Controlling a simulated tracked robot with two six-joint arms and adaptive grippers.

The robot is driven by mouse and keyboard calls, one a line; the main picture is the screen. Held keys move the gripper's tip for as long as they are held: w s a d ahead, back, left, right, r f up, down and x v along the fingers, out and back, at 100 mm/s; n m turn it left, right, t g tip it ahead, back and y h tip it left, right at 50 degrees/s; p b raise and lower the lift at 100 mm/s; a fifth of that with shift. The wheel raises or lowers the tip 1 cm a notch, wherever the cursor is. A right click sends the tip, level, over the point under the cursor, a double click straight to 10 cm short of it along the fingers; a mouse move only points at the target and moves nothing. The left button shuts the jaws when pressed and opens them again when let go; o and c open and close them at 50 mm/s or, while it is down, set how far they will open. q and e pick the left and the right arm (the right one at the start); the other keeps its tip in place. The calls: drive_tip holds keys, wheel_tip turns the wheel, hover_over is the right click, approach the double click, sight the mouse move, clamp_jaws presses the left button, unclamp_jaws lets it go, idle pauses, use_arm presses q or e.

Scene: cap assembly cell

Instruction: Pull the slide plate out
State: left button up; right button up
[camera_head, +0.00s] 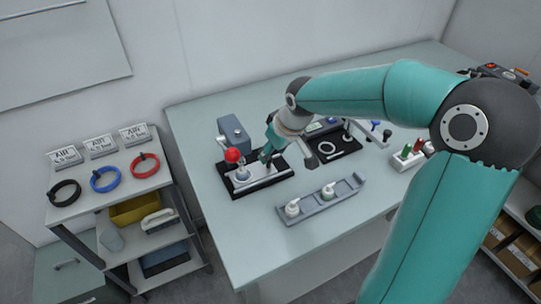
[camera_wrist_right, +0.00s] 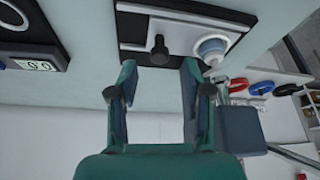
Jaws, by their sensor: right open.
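The slide plate (camera_head: 262,182) is a pale metal plate on a dark base below the grey press with a red ball lever (camera_head: 232,155). In the right wrist view the slide plate (camera_wrist_right: 178,36) carries a dark upright knob (camera_wrist_right: 159,48) and a round white and blue part (camera_wrist_right: 212,46). My right gripper (camera_head: 265,155) is at the right end of the plate. In the wrist view its open fingers (camera_wrist_right: 158,66) stand on either side of the knob's line, with the knob just past the tips. The fingers look empty. My left gripper is not in view.
A grey tray with two white bottles (camera_head: 323,201) lies in front of the press. A dark mat with a ring (camera_head: 335,148) is to the right. A cart with black, blue and red rings (camera_head: 105,180) stands at left. The table front (camera_head: 250,245) is clear.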

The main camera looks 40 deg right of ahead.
sight(253, 170)
drive_tip(key=shift+x, duration=1.45)
clamp_jaws()
